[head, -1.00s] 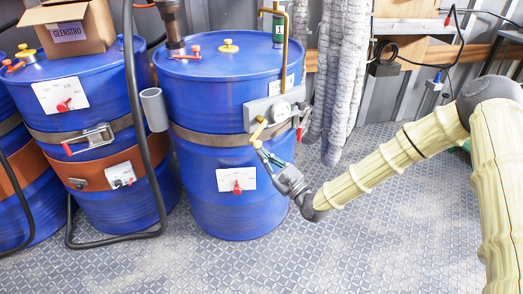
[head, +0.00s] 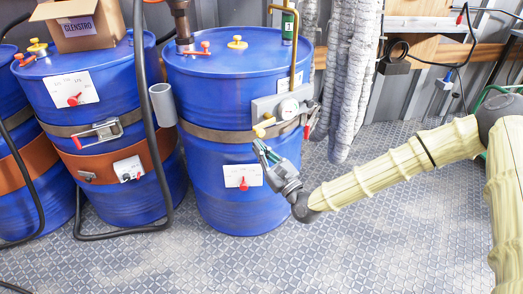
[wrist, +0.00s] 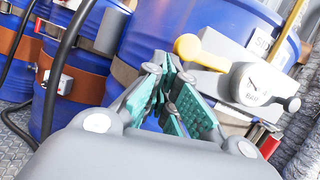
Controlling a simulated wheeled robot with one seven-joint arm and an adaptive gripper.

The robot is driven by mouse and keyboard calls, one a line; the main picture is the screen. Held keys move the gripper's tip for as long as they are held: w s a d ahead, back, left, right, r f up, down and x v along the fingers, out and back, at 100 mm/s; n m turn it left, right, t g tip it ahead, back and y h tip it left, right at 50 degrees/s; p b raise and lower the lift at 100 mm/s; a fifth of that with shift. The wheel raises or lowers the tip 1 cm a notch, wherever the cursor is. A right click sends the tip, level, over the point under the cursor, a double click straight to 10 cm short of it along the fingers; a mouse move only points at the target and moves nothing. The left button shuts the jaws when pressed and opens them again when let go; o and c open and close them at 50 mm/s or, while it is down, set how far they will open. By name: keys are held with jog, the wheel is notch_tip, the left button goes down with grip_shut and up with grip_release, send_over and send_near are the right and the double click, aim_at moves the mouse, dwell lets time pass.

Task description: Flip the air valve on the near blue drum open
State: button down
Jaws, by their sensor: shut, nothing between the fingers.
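The near blue drum (head: 225,90) stands upright in the middle of the head view. A grey panel (head: 283,107) on its upper right side carries a round gauge (head: 289,109) and the air valve's yellow handle (head: 260,131). In the wrist view the yellow handle (wrist: 187,46) sticks out left of the gauge (wrist: 252,85). My gripper (head: 260,148) is just below the handle in the head view, in front of the drum. In the wrist view its teal-padded fingers (wrist: 166,68) are together and empty, their tips below and left of the handle. A small gap shows; contact cannot be told.
A red-handled fitting (head: 312,121) sits right of the gauge. A lower white plate with a red knob (head: 243,177) is on the same drum. Grey ribbed hoses (head: 345,80) hang to the right. Another blue drum (head: 115,100) with a black hose stands left. The floor in front is clear.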

jog(key=shift+f, duration=0.1)
dwell(0.5)
jog(key=s+d+f+b, duration=0.1)
jog(key=s+d+f, duration=0.3)
jog(key=s+f, duration=0.2)
jog(key=shift+s+f+b, duration=0.3)
jog(key=shift+s+f, duration=0.1)
jog(key=shift+s, duration=0.8)
